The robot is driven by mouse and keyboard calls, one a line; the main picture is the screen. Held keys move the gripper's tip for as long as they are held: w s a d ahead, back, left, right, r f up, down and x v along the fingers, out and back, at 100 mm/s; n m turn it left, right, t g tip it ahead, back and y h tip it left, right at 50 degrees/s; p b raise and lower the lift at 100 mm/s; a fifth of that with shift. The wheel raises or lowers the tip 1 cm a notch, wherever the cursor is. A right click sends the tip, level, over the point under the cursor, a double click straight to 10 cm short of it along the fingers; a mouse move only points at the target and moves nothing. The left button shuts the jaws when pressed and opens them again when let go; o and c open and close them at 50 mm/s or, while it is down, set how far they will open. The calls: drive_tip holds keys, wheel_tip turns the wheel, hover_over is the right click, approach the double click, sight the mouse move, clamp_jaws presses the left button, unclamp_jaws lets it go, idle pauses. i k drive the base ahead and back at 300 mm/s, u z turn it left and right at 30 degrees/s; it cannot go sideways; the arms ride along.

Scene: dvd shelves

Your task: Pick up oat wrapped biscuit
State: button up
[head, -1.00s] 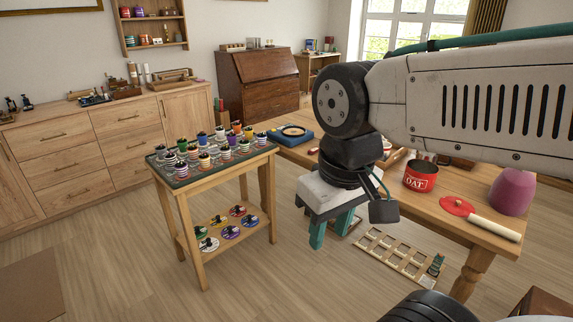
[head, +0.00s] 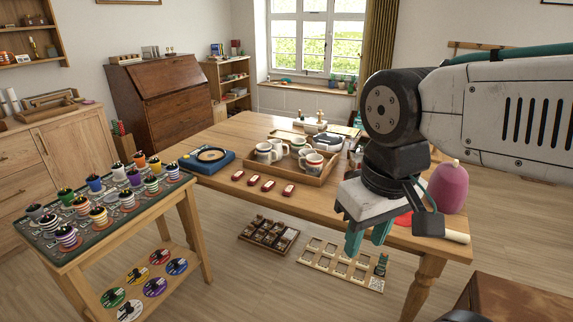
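Several small red packets with pale labels lie in a row near the table's front edge, such as this red packet (head: 252,180) and the rightmost red packet (head: 289,190). They may be wrapped biscuits, but their labels are too small to read, so I cannot tell which is oat. My gripper (head: 367,241) hangs at the right, in front of the table edge, to the right of the packets. Its two teal fingers point down, apart, with nothing seen between them. The red OAT tin is not visible now.
A wooden tray (head: 318,181) with mugs stands behind the packets on the table (head: 225,191). A blue record player (head: 208,160) is left of them. A side table (head: 120,232) with striped spools stands at left. A dark rack (head: 268,235) and pale frame (head: 342,266) lie on the floor.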

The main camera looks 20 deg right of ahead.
sight(235, 177)
drive_tip(key=z, duration=0.25)
drive_tip(key=i, duration=1.4)
drive_tip(key=u, duration=0.85)
